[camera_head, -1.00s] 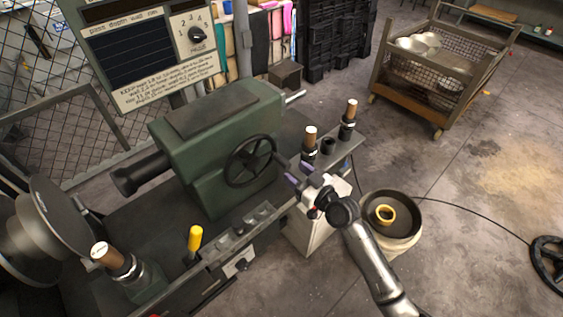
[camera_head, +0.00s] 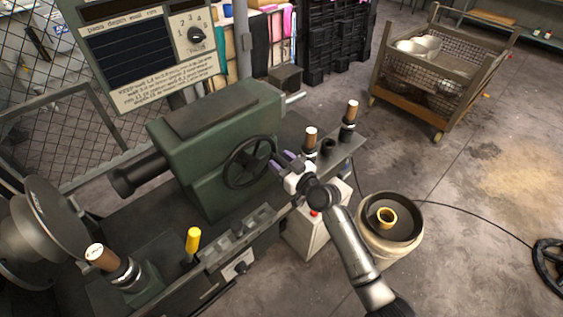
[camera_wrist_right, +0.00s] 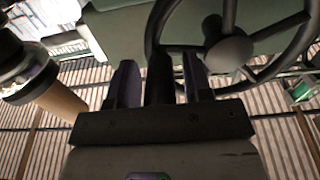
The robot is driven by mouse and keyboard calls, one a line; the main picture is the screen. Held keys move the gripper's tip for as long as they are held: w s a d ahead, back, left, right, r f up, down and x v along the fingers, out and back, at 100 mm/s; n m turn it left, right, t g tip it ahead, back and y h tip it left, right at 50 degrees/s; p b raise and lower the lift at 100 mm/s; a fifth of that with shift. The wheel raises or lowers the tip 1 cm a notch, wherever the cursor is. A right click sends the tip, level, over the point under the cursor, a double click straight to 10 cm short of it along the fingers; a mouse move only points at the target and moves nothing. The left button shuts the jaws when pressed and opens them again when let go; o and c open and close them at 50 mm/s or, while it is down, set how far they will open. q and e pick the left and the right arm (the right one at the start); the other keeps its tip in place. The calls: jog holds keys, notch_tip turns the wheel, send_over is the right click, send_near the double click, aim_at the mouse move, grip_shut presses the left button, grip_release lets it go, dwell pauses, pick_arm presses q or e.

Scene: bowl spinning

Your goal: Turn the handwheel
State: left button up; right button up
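The handwheel (camera_head: 249,162) is a dark spoked wheel on the front of the green machine head. In the right wrist view its rim, spokes and round hub (camera_wrist_right: 229,50) fill the upper right. My right gripper (camera_head: 281,160) is at the wheel's right side. In the right wrist view my right gripper (camera_wrist_right: 160,82) has its purplish fingers apart, with a dark part of the wheel, rim or handle, between them. Narrow gaps show on both sides of that part, so the fingers do not look closed on it. My left gripper is not in view.
Wooden-handled posts (camera_head: 310,140) stand close to my right gripper. A yellow-handled lever (camera_head: 193,240) rises from the machine bed. A bucket holding a yellow ring (camera_head: 387,217) stands at the right. A mesh cart (camera_head: 428,75) is further back on open floor.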

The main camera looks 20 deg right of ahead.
grip_shut()
jog(key=shift+r, duration=0.1)
dwell(0.3)
